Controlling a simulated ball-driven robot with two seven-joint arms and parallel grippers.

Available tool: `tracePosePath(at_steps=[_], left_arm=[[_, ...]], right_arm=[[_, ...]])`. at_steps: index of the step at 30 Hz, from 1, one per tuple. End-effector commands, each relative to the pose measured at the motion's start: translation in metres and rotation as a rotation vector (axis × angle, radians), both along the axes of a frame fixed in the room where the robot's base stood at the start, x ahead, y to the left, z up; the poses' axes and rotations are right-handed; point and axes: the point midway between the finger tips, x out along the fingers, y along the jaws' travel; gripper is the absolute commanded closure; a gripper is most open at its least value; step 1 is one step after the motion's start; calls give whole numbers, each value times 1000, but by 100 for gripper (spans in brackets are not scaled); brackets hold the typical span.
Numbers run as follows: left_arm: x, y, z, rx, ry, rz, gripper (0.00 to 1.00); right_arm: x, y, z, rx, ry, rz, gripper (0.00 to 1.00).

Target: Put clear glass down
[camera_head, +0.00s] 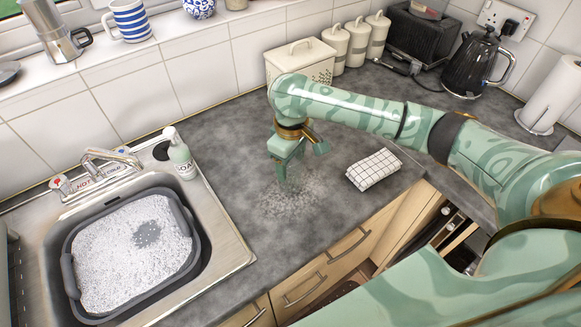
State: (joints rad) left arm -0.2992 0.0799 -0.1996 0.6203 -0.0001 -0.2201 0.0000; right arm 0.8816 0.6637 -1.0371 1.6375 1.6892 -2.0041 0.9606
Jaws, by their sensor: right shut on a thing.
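My right gripper (287,178) points down over the grey worktop (235,130), between the sink and the folded cloth. It is shut on the clear glass (290,190), which is very faint against the worktop. Only a pale, see-through shape shows at and below the fingers. I cannot tell whether its base touches the worktop. A speckled, wet-looking patch (270,207) lies under and around it. My left gripper is not in view.
A white checked cloth (374,169) lies right of the gripper. A soap bottle (181,155) stands by the sink, which holds a grey basin (67,270) of suds. A cream bread bin (300,62), canisters (355,42) and black kettle (474,65) line the back. Worktop left of the gripper is clear.

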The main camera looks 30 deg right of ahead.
Motion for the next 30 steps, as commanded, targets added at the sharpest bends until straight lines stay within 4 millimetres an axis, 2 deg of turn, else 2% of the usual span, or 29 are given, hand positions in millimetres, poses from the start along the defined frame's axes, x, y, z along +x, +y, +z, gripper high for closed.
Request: tracePosePath(at_steps=[1, 2, 12, 13, 15, 25, 30], left_arm=[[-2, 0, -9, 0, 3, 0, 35], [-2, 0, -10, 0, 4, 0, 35], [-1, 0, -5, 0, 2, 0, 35], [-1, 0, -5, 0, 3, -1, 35], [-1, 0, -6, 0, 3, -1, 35], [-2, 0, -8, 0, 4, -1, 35], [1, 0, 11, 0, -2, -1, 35]], right_arm=[[0, 0, -13, 1, 2, -1, 69], [0, 0, -15, 0, 1, -1, 69], [0, 0, -13, 0, -1, -1, 69], [0, 0, -13, 0, -1, 0, 34], [0, 0, -14, 0, -1, 0, 18], [0, 0, -11, 0, -2, 0, 18], [1, 0, 23, 0, -6, 0, 18]])
